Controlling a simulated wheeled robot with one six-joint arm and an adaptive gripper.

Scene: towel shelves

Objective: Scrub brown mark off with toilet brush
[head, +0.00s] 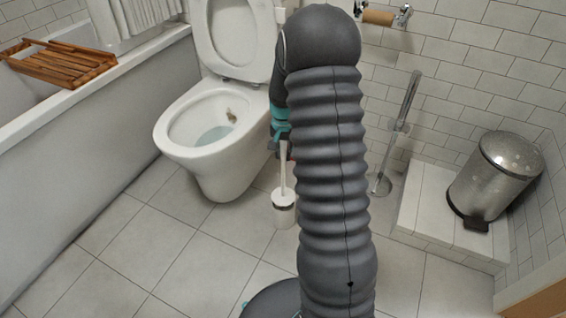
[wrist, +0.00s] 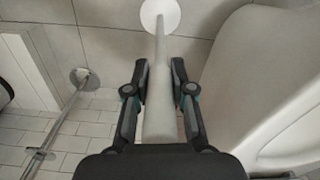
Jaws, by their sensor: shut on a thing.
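The white toilet brush has its handle (head: 283,180) upright, with its lower end at the white holder (head: 284,212) on the floor right of the toilet. My gripper (wrist: 158,74) is shut on the brush handle (wrist: 158,108), one finger on each side. In the head view, my gripper (head: 283,150) is partly hidden behind my arm. The round white top of the holder (wrist: 150,12) shows at the handle's far end. The brush head is hidden. The brown mark (head: 231,116) is on the inner wall of the open toilet bowl (head: 180,135), above the water at the right.
The toilet lid (head: 238,35) is raised. A bathtub (head: 120,100) with a wooden rack (head: 62,62) stands at left. A metal stand (head: 403,115) and a steel bin (head: 495,175) on a tiled step are at right. The floor before the toilet is clear.

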